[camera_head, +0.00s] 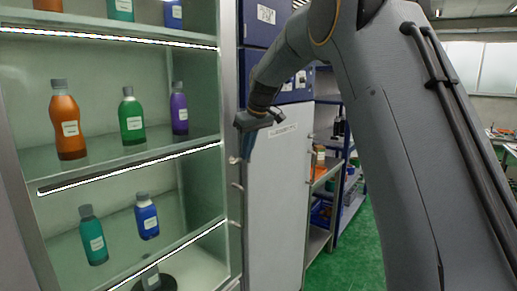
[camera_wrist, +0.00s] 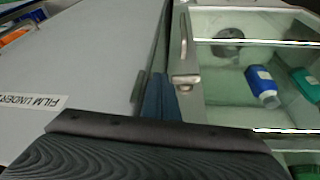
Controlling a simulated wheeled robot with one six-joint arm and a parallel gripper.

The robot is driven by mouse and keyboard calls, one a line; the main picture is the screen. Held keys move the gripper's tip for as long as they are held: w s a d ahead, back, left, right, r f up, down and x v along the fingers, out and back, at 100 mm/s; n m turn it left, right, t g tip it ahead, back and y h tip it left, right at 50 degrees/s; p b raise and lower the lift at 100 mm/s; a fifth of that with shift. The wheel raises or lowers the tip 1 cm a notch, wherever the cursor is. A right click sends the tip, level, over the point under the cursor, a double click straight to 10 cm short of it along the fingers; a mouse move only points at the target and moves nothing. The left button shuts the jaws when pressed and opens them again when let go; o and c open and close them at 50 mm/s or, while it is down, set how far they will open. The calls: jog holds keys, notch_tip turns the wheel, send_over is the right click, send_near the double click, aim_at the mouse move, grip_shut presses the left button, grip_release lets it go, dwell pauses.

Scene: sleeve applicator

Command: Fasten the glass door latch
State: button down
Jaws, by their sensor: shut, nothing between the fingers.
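The glass door (camera_head: 110,150) covers a lit cabinet at the left of the head view and looks flush with its frame. A small metal latch (camera_wrist: 187,80) sits on the door's edge in the wrist view, beside a slim bar handle (camera_wrist: 183,38). In the head view the latch (camera_head: 234,160) is small, above the handle (camera_head: 237,187). My gripper (camera_head: 247,150) points down in front of the cabinet's right edge, its blue fingers together and empty. In the wrist view the fingertips (camera_wrist: 160,88) are just left of the latch; I cannot tell whether they touch it.
Several coloured bottles (camera_head: 66,125) stand on the glass shelves inside. A pale grey panel with a label (camera_head: 282,180) stands right of the cabinet, close to my gripper. Beyond it are open shelves (camera_head: 320,240) and a green floor (camera_head: 352,262).

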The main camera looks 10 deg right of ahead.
jog(key=shift+d, duration=0.15)
jog(key=w+d+r+b, duration=0.1)
jog(key=w+d+r, duration=0.1)
jog(key=d+r, duration=0.5)
jog(key=shift+d+r, duration=0.25)
jog(key=shift+r, duration=1.05)
